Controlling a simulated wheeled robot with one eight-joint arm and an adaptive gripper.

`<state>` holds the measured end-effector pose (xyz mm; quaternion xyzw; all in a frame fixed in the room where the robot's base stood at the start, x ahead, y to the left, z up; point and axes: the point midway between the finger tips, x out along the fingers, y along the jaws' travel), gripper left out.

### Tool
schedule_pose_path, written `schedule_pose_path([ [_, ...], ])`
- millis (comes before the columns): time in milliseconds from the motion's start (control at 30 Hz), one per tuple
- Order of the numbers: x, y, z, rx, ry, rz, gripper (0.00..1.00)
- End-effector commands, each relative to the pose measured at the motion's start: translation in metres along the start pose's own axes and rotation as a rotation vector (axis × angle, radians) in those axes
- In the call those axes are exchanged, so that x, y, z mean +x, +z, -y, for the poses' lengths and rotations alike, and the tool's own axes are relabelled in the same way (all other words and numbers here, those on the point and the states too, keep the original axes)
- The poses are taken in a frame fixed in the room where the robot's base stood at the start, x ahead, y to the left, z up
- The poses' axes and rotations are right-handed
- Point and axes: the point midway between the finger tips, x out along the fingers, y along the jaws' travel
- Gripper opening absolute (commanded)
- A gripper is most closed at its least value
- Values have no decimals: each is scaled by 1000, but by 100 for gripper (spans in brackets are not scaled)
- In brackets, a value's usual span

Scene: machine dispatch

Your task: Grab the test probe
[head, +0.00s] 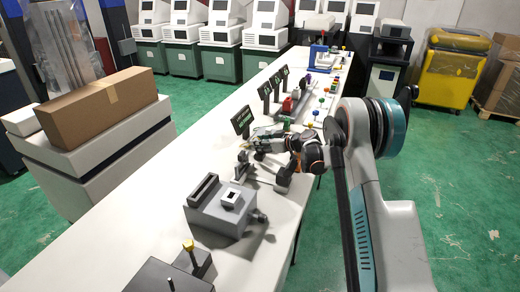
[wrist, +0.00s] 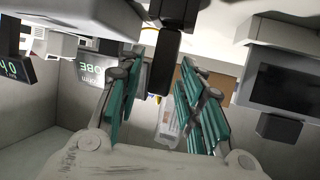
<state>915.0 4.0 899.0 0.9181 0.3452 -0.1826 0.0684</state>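My gripper (head: 262,144) is low over the long white table in the head view, beside a small dark sign (head: 242,122) with green letters. In the wrist view my gripper (wrist: 160,62) has its two teal-padded fingers spread apart. A dark upright block, which may be the test probe (wrist: 164,62), shows in the gap between the fingers; I cannot tell whether it touches them. In the head view the probe cannot be made out with certainty.
The white table (head: 150,235) bears a grey device (head: 226,212) and small dark fixtures (head: 240,170) on the near side of my gripper. More signs and a red device (head: 288,106) stand farther along. A cardboard box (head: 100,108) rests on a cabinet at left.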

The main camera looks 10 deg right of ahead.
Motion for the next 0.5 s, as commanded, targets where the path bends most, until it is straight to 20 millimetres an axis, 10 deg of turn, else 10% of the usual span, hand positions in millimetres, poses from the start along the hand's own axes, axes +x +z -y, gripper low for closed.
schedule_pose_path([
  [100, 0, 0, 0, 0, 0, 0, 0],
  [500, -1, -2, 0, 0, 0, 0, 0],
])
